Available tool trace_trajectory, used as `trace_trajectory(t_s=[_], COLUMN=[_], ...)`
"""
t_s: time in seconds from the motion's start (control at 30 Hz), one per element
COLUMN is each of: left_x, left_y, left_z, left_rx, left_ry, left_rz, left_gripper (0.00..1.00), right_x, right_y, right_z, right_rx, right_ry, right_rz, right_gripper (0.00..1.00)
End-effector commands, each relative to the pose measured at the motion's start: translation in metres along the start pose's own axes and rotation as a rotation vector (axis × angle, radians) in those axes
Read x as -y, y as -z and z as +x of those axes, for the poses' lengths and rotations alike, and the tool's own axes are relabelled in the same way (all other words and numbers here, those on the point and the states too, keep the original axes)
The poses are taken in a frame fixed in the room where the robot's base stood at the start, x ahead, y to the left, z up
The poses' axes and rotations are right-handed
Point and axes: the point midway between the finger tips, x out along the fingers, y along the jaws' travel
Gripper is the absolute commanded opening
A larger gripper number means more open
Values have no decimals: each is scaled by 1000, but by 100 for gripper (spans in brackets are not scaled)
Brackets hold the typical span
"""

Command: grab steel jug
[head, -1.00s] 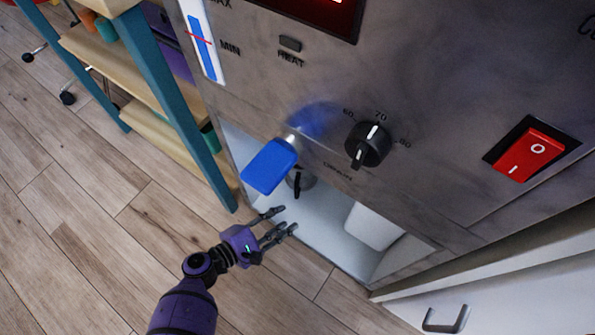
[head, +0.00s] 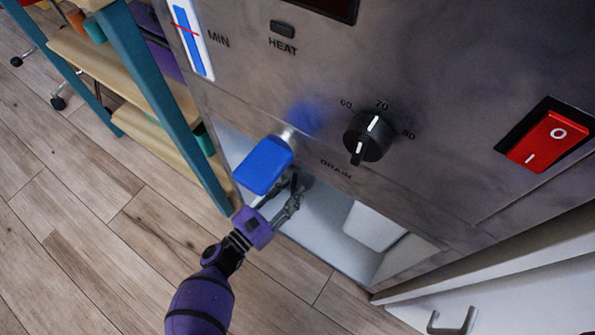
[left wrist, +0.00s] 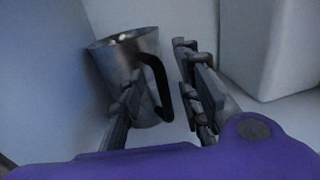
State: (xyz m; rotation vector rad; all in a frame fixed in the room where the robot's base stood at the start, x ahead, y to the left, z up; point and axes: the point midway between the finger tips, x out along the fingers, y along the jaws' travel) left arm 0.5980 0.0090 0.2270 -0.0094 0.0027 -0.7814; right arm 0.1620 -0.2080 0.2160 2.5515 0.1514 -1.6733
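The steel jug (left wrist: 122,62) stands upright in the left wrist view, with its dark handle (left wrist: 157,85) turned toward my gripper. In the head view the jug is mostly hidden below the blue drain lever (head: 263,166) and behind my fingers. My left gripper (head: 280,192) reaches into the recess under the lever. In the left wrist view its fingers (left wrist: 160,100) are apart, one on each side of the handle, with a gap visible between handle and right finger. The left finger overlaps the jug's body; I cannot tell if it touches. My right gripper is not in view.
The steel machine front has a black dial (head: 367,136) and a red switch (head: 547,142) above the recess. A white block (head: 374,227) stands right of the jug in the recess. A teal-legged shelf (head: 168,100) stands close on the left.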

Motion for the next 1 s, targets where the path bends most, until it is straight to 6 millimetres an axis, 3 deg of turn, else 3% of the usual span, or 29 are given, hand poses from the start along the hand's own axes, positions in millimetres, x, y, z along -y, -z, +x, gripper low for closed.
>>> trace_trajectory(t_s=[0.27,0.5,1.0], left_x=[0,0,0], left_y=[0,0,-1], left_z=[3,3,3], left_rx=[-1,-1,1], left_ry=[-1,-1,0], left_rz=[0,0,2], left_gripper=[30,0,0], right_x=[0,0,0], right_y=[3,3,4], right_z=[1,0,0], right_rx=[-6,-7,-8], right_ry=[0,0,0], right_rz=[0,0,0], right_gripper=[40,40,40])
